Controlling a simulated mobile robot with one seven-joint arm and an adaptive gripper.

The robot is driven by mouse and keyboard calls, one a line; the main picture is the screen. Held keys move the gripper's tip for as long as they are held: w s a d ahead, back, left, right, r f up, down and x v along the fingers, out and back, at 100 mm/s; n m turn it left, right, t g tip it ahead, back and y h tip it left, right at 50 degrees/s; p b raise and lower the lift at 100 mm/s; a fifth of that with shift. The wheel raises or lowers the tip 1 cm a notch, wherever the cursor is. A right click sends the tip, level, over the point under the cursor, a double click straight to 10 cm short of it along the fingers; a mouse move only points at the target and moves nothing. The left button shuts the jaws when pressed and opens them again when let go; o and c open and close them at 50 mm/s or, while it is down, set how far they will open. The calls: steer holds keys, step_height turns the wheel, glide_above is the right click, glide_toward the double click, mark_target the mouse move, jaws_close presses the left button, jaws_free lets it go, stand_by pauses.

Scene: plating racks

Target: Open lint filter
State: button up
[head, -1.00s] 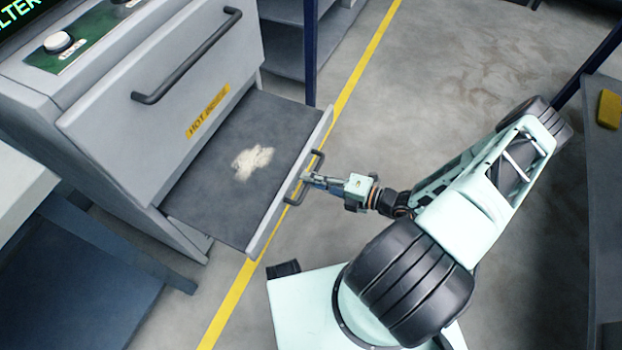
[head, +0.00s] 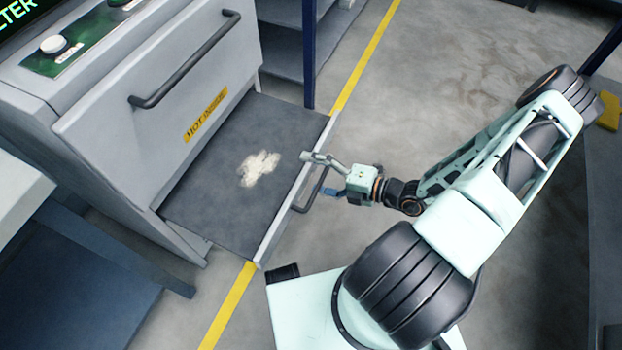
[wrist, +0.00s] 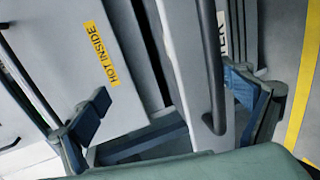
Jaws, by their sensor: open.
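The lint filter is a flat grey drawer (head: 215,205) pulled well out of the machine's lower front, with a pale clump of lint (head: 258,168) on its dark top. A dark bar handle (head: 311,192) is on its front panel (head: 285,210). My gripper (head: 318,174) is open at the handle in the head view. In the wrist view, the handle (wrist: 213,75) runs between the spread fingers of my gripper (wrist: 167,85), nearer the right finger. Part of the front panel's lettering (wrist: 222,38) shows beside the bar. I cannot tell whether either finger touches the handle.
The machine door above has a long handle (head: 187,60) and a yellow "HOT INSIDE" label (head: 205,115). A dark blue post (head: 310,55) stands behind the drawer. A grey bench (head: 606,200) is at the right. Open floor lies behind my arm.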

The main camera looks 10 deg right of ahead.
steer(key=shift+o, duration=0.2)
steer(key=r, duration=0.5)
steer(key=shift+w+a, duration=0.25)
steer(key=shift+o, duration=0.4)
steer(key=shift+r, duration=0.1)
steer(key=shift+s+d+r, duration=0.1)
steer(key=shift+s, duration=0.1)
steer(key=c, duration=1.4)
steer(key=shift+f, duration=0.3)
